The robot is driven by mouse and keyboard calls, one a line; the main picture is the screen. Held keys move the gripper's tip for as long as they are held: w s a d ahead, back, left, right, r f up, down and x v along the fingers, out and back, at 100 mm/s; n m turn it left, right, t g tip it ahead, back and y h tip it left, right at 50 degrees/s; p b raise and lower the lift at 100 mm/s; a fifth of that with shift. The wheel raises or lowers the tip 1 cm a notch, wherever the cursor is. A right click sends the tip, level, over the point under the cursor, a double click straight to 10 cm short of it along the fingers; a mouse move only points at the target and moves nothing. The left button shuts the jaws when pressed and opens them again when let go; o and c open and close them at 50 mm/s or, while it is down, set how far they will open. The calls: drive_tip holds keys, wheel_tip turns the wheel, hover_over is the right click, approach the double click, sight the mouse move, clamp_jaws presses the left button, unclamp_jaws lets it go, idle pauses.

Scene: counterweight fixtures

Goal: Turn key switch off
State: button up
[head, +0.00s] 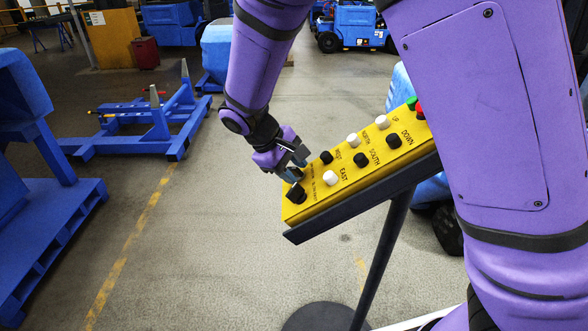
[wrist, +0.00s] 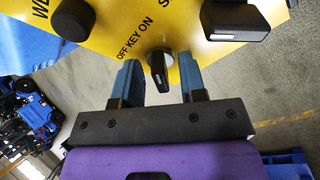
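The key switch (wrist: 158,70) is a small black knob with a pale mark, on a yellow control panel (head: 314,200). The panel is printed "OFF KEY ON" beside the knob. My gripper (wrist: 160,80) has its two blue-grey fingers apart, one on each side of the knob, with gaps showing between finger and knob. In the head view my gripper (head: 294,167) is at the panel's near left end, and its fingers hide the key switch. I cannot tell for sure which position the knob points to.
A larger black switch (wrist: 236,20) sits close to the key switch, to its right in the wrist view. Black and white push buttons, including a white one (head: 330,178), line the panel. The panel stands on a dark post (head: 384,255). Blue fixtures (head: 130,125) stand on the floor to the left.

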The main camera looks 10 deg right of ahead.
drive_tip(key=shift+d+f, duration=0.15)
drive_tip(key=shift+f, duration=0.05)
clamp_jaws()
idle(0.3)
drive_tip(key=n, duration=0.3)
drive_tip(key=shift+d+n, duration=0.15)
drive_tip(key=shift+n, duration=0.15)
drive_tip(key=n+g, duration=0.1)
drive_tip(key=n, duration=0.3)
drive_tip(key=shift+w+y, duration=0.15)
drive_tip(key=shift+y, duration=0.15)
drive_tip(key=n, duration=0.4)
drive_tip(key=shift+w+g, duration=0.1)
drive_tip(key=shift+g, duration=0.3)
drive_tip(key=shift+w+f+n, duration=0.1)
drive_tip(key=shift+n, duration=1.9)
